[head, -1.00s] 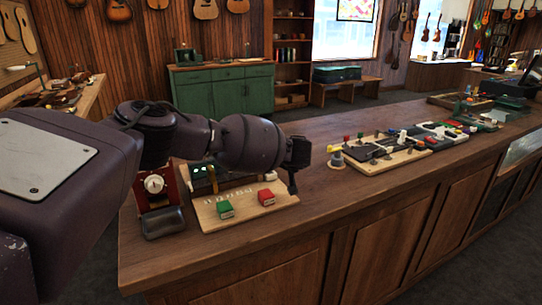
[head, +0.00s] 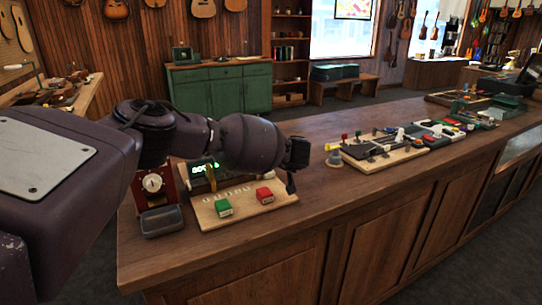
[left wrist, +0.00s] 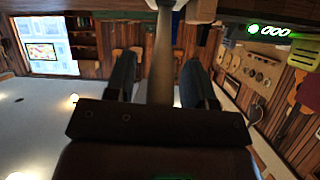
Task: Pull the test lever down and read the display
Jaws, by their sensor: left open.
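A dark box with a lit green display (head: 203,168) stands behind a pale wooden board (head: 240,216) on the counter. I cannot read its digits surely. My arm partly hides the box. Green digits (left wrist: 268,31) glow at upper right there. My right gripper is out of view.
A green block (head: 223,207) and a red block (head: 264,195) sit on the board. A red device with a white dial (head: 152,183) and a grey tray (head: 161,221) stand left. A fixture board (head: 380,156) lies right. Bare counter (head: 315,190) lies between.

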